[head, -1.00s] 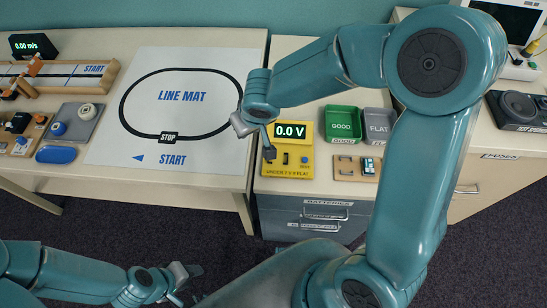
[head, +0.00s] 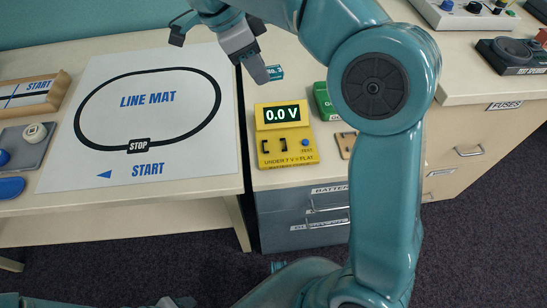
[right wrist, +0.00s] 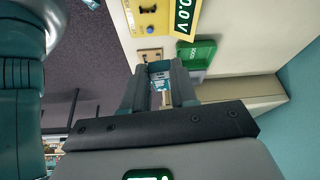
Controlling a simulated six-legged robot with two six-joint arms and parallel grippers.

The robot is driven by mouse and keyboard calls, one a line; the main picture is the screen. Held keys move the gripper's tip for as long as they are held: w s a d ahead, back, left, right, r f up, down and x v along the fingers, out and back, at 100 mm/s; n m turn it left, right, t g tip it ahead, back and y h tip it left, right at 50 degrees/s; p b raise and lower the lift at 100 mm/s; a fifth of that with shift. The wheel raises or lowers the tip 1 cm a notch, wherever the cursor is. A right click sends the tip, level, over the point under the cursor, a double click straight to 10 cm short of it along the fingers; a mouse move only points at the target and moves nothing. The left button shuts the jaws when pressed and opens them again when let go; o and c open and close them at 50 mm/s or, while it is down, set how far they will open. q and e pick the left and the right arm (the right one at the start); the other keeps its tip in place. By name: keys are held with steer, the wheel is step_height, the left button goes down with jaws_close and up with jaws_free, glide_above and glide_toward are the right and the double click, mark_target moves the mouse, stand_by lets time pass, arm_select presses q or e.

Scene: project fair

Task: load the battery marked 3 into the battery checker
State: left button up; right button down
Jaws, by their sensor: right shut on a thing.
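The yellow battery checker (head: 286,152) sits on the right-hand table with its display at 0.0 V and its black-bracketed bay looking empty. It also shows at the top of the right wrist view (right wrist: 150,20). My right gripper (head: 258,72) is above the table, beyond and left of the checker's display, apart from it. In the right wrist view its jaws (right wrist: 160,92) are shut on a small pale and teal thing (right wrist: 160,84), seemingly a battery. Its number is not readable, and the head view hides most of it. My left gripper is not in view.
The line mat (head: 150,110) lies left. Drawers (head: 305,215) are below the table front.

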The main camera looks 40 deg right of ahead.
steer(key=shift+m+g, duration=0.3)
steer(key=shift+m, duration=0.4)
steer(key=f+b, duration=0.2)
steer(key=f, duration=0.4)
steer(key=s+f+b, duration=0.1)
steer(key=f+b, duration=0.1)
steer(key=f, duration=0.4)
steer(key=f+b, duration=0.3)
steer(key=f, duration=0.3)
steer(key=shift+s+f, duration=0.25)
steer(key=shift+w+f, duration=0.1)
steer(key=shift+f, duration=0.25)
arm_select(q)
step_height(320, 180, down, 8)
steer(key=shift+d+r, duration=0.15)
arm_select(e)
steer(key=shift+a, duration=0.1)
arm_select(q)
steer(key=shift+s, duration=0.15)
